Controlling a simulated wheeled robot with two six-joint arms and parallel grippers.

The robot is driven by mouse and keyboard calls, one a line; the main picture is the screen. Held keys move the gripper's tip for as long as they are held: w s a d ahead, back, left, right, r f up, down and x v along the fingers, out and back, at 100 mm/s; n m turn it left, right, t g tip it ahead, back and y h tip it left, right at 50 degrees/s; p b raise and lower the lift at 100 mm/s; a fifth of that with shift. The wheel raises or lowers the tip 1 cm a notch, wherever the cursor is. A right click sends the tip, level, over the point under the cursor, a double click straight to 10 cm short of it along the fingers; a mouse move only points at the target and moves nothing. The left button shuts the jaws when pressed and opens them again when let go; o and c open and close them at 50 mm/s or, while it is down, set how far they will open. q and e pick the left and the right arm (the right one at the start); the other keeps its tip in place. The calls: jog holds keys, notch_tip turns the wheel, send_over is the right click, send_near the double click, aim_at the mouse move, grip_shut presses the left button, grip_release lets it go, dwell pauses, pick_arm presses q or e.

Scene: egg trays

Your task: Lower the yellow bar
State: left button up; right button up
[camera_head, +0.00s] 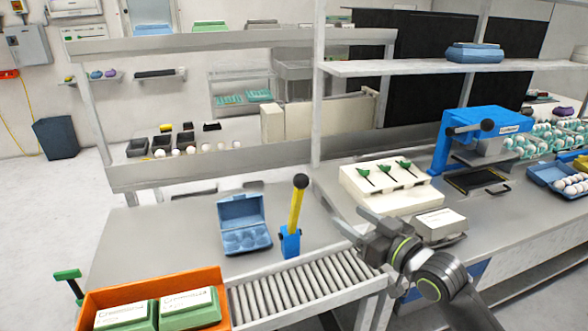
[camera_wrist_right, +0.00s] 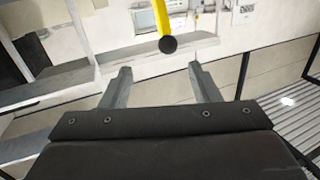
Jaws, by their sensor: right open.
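The yellow bar (camera_head: 296,208) is a lever standing nearly upright, tilted slightly right, with a black knob on top. It rises from a blue base (camera_head: 290,241) on the metal table, beside the roller conveyor. My right gripper (camera_head: 348,219) is open and empty, to the right of the bar and apart from it. In the right wrist view the bar (camera_wrist_right: 161,16) and its black knob (camera_wrist_right: 168,44) show beyond the open fingers (camera_wrist_right: 159,68), near the gap between them. My left gripper is not in view.
An open blue egg carton (camera_head: 244,225) stands left of the lever. The roller conveyor (camera_head: 300,288) runs in front, with an orange crate (camera_head: 224,292) of green cartons at its left end. A cream box with green handles (camera_head: 380,204) and a blue press (camera_head: 470,135) stand to the right.

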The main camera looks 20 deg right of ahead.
jog(key=r, duration=0.1)
send_near(306, 184)
pick_arm(q)
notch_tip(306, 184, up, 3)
jog(key=p, duration=0.2)
jog(key=shift+p, duration=0.35)
pick_arm(e)
jog(key=shift+y, duration=0.4)
jog(key=x, duration=1.2)
jog(key=shift+w+d+f, duration=0.1)
jog(key=shift+d+f, duration=0.05)
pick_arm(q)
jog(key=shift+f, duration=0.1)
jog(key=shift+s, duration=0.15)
pick_arm(e)
grip_shut()
